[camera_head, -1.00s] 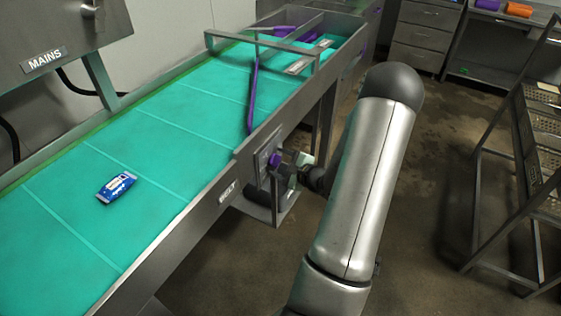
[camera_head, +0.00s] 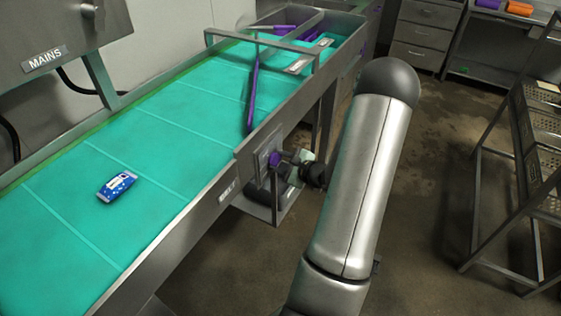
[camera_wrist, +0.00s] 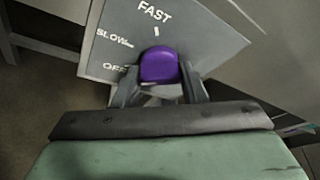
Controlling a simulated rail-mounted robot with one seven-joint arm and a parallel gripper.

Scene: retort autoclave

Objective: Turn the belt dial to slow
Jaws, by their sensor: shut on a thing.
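The belt dial is a purple knob (camera_wrist: 158,66) on a grey plate (camera_wrist: 105,60) marked FAST, SLOW and OFF. FAST is at the top, SLOW at the left and OFF at the lower left. My gripper (camera_wrist: 160,80) is shut on the knob, one finger on each side. Which mark the knob points to is hard to tell. In the head view the knob (camera_head: 274,158) shows on the conveyor's side, right of the BELT label (camera_head: 228,191). My gripper (camera_head: 296,165) reaches it from the right and is partly hidden by my arm.
The green conveyor belt (camera_head: 165,150) carries a blue and white pouch (camera_head: 117,186). A MAINS box (camera_head: 60,35) is at upper left. A metal rack (camera_head: 525,150) stands right; floor between is clear.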

